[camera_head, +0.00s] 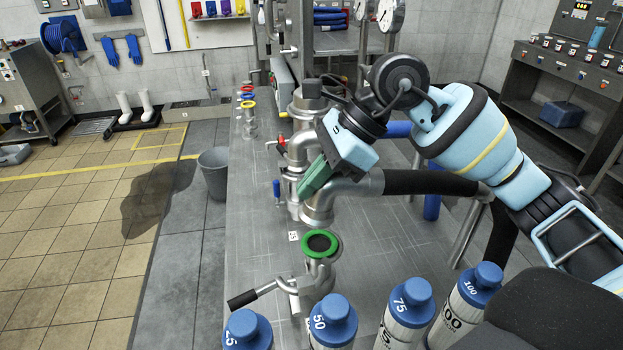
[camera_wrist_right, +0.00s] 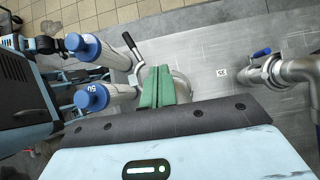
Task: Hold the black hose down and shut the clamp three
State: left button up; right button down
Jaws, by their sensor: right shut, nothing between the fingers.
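The black hose (camera_head: 430,183) comes in from the right and ends in a steel elbow (camera_head: 345,192) whose mouth points down over the bench. My right gripper (camera_head: 312,182) is at the elbow's left side, its green fingers shut together and empty; I cannot tell whether they touch the elbow. The fingers also show in the right wrist view (camera_wrist_right: 158,88), in front of a pale steel part. In front of the elbow, a green ring (camera_head: 320,243) sits on a steel fitting with a black-gripped lever (camera_head: 255,295). No clamp is clearly marked as three. My left gripper is not seen.
Several blue-capped bottles (camera_head: 331,320) stand along the near edge. Steel pipework (camera_head: 300,150) with a blue-handled valve (camera_head: 277,190) rises behind the elbow.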

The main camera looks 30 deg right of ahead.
jog(key=shift+v, duration=3.95)
jog(key=shift+f, duration=0.1)
